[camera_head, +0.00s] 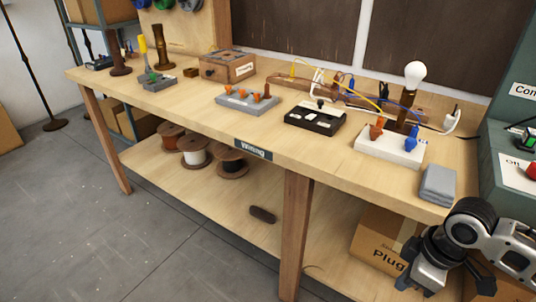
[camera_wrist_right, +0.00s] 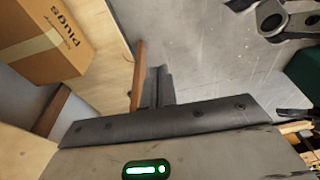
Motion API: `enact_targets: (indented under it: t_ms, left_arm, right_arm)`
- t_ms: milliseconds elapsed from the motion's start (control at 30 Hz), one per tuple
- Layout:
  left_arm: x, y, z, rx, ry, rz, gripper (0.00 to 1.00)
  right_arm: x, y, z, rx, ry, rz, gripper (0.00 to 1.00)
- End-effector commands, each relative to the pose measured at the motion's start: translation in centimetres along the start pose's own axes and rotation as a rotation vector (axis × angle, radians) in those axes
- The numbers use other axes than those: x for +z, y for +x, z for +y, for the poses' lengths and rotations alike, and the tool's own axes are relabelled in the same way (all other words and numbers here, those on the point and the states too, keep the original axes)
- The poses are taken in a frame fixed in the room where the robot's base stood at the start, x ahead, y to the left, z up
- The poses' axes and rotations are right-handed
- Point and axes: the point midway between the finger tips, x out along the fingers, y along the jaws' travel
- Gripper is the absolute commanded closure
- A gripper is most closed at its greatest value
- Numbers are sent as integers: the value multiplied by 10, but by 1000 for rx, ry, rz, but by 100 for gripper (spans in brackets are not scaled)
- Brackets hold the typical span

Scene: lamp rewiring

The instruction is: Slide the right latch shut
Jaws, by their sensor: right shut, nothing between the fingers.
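A white block (camera_head: 391,158) sits at the right of the workbench. It bears an orange lever-like piece (camera_head: 376,130) on its left and a blue one (camera_head: 409,149) on its right. I cannot tell which piece is the right latch or whether it is shut. My right gripper (camera_head: 408,281) is below and in front of the bench's right end, well apart from the block. It is shut and empty; its fingers show together in the right wrist view (camera_wrist_right: 158,75). My left gripper is not in view.
A grey folded cloth (camera_head: 438,184) lies near the bench's front right corner. A lamp bulb (camera_head: 415,72) and wires stand behind the block. A black box (camera_head: 314,119) stands left of it. A cardboard box (camera_head: 379,243) is on the lower shelf near my right gripper.

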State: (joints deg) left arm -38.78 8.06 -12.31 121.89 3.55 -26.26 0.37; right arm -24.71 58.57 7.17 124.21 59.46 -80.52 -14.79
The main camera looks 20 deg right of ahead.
Motion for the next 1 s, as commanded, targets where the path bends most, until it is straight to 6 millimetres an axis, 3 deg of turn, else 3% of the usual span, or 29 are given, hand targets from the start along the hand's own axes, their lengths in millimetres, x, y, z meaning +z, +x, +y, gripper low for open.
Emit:
enact_targets:
  t_ms: [33, 200, 300, 433, 600, 1000]
  left_arm:
    - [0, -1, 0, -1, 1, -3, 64]
    - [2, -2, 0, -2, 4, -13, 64]
    - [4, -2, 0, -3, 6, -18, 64]
    - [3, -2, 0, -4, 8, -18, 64]
    - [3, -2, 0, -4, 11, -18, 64]
    - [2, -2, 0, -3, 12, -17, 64]
  right_arm:
    - [-4, -27, 26, 10, -31, -10, 100]
    - [-41, -117, 74, -7, -97, 29, 100]
    - [-70, -167, 84, -9, -127, 69, 100]
    - [-102, -215, 85, -10, -159, 117, 100]
    - [-122, -241, 81, -15, -178, 149, 100]
    - [-124, -243, 80, -17, -178, 153, 100]
